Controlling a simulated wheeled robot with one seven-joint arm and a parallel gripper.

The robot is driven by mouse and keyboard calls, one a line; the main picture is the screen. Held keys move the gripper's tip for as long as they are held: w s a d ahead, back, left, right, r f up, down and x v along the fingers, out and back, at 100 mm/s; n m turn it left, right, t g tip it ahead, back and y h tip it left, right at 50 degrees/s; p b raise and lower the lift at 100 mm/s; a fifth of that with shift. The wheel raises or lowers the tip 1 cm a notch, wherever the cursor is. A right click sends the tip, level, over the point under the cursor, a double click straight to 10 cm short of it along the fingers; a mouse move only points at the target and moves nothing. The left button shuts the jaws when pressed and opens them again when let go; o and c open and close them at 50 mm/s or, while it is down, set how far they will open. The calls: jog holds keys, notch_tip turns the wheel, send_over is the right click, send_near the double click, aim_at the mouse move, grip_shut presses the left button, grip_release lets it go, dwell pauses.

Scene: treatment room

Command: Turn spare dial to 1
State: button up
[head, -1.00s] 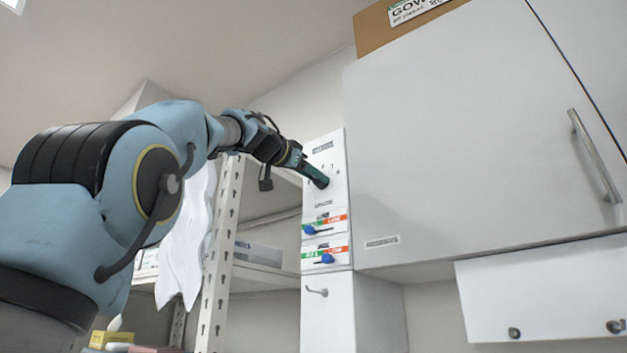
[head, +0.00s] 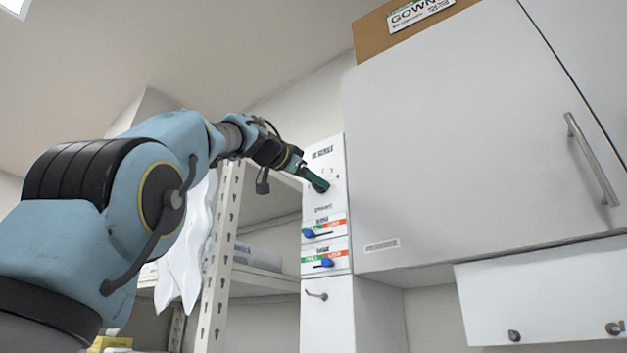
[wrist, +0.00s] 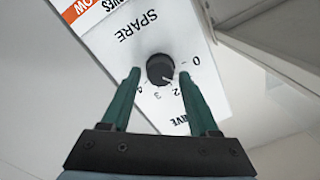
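The numbers 0, 2, 3 and 4 show; the place of the 1 is covered by the right finger. My gripper (wrist: 160,73) has its green fingers apart, one on each side of the knob, with a gap on both sides. In the head view my gripper (head: 320,184) is at the panel's upper part and hides the dial.
Below on the panel (head: 338,155) are two blue-handled valves (head: 309,234) (head: 326,262) with green and orange labels. A white cabinet (head: 450,140) stands close on the right. A metal shelf rack (head: 225,230) with a white cloth (head: 185,250) is left.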

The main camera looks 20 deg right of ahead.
jog(key=shift+o, duration=0.8)
jog(key=b+v, duration=0.4)
jog(key=v, duration=0.7)
jog(key=shift+d, duration=0.1)
